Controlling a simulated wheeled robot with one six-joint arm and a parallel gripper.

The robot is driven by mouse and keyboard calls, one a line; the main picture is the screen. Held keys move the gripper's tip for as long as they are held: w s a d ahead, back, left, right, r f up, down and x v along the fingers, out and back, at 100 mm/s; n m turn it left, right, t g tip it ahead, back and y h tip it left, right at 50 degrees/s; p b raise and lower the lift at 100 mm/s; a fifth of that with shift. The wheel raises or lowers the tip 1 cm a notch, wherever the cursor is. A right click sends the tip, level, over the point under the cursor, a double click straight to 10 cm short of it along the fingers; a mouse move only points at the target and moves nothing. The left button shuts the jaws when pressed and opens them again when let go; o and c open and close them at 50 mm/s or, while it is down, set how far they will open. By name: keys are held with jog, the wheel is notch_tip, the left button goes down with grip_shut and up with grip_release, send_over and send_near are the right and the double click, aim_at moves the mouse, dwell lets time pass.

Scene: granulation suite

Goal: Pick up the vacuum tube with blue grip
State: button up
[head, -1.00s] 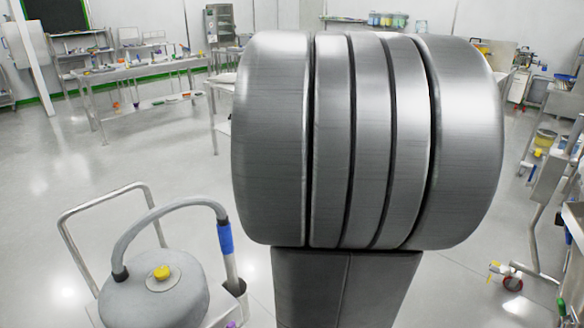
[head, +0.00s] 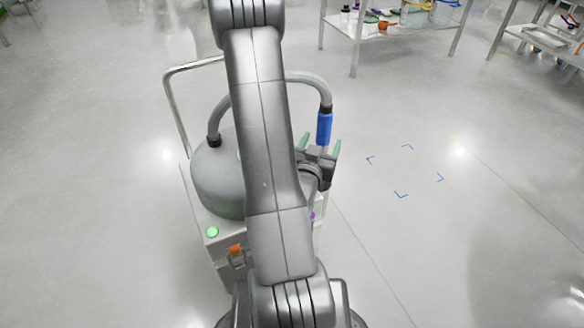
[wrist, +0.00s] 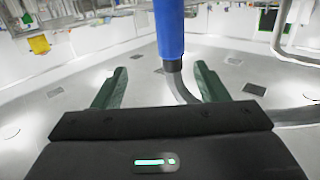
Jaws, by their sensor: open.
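The vacuum tube (head: 303,77) is a grey hose that arches from a grey domed vacuum body (head: 214,180) and ends in an upright blue grip (head: 324,128). My gripper (head: 321,146) is open beside the lower end of the blue grip. In the wrist view the blue grip (wrist: 169,28) stands between and beyond the two green fingers of my gripper (wrist: 158,77), with a dark collar and grey tube below it. No finger visibly touches it. My arm hides part of the hose and the vacuum body.
The vacuum stands on a white cart (head: 207,228) with a metal push handle (head: 178,105), a lit green button (head: 212,232) and an orange part (head: 235,250). Blue corner marks lie on clear floor to the right. A metal table (head: 385,28) stands farther back.

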aim_at(326, 120)
jog(key=shift+t, duration=0.3)
jog(key=x, duration=0.5)
jog(key=a+p+x, duration=0.1)
jog(key=x, duration=0.1)
jog(key=shift+w+d+r, duration=0.1)
jog(key=shift+w+r, duration=0.05)
jog(key=shift+w, duration=0.35)
jog(key=shift+a+f+x, duration=0.1)
jog(key=shift+a+x, duration=0.05)
jog(key=shift+x, duration=1.4)
jog(key=shift+a+f+x, duration=0.1)
jog(key=shift+a+x, duration=0.1)
jog(key=shift+x, duration=1.3)
jog(key=shift+c, duration=0.2)
jog(key=shift+w, duration=0.1)
jog(key=c, duration=1)
